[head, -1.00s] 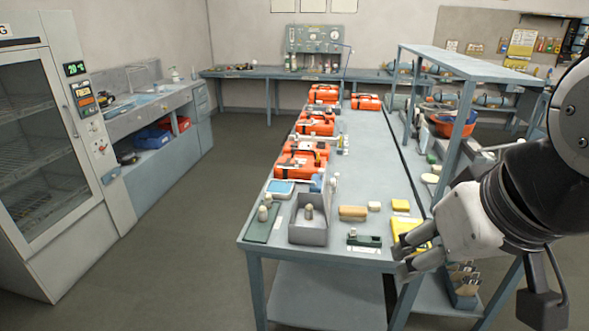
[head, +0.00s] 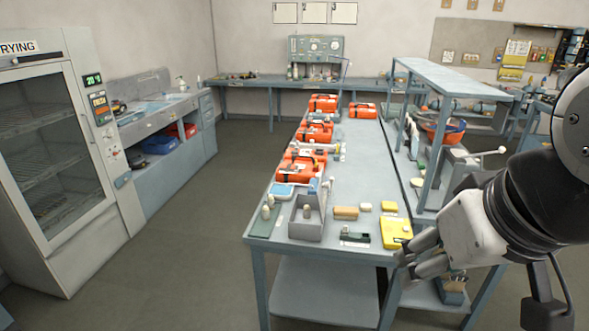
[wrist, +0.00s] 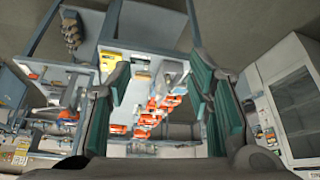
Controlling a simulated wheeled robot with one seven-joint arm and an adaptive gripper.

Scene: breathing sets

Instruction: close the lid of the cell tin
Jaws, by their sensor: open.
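I cannot tell for sure which container is the cell tin. An open grey box (head: 308,231) stands at the near left of the table, with a pale-topped piece (head: 307,212) in it. A small dark green case (head: 355,238) lies to its right, behind a white label. A flat yellow box (head: 396,233) lies at the near right corner. No lid is clear at this size. My gripper (head: 408,258) is open and empty, just off the table's near right corner, touching none of these. In the wrist view, the table shows between its green-padded fingers (wrist: 165,88).
The table (head: 362,165) carries several orange cases (head: 314,131) along its left side and a tan block (head: 346,213). A raised shelf (head: 455,78) stands along its right side. A glass-doored drying cabinet (head: 60,150) is at far left. The floor between is clear.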

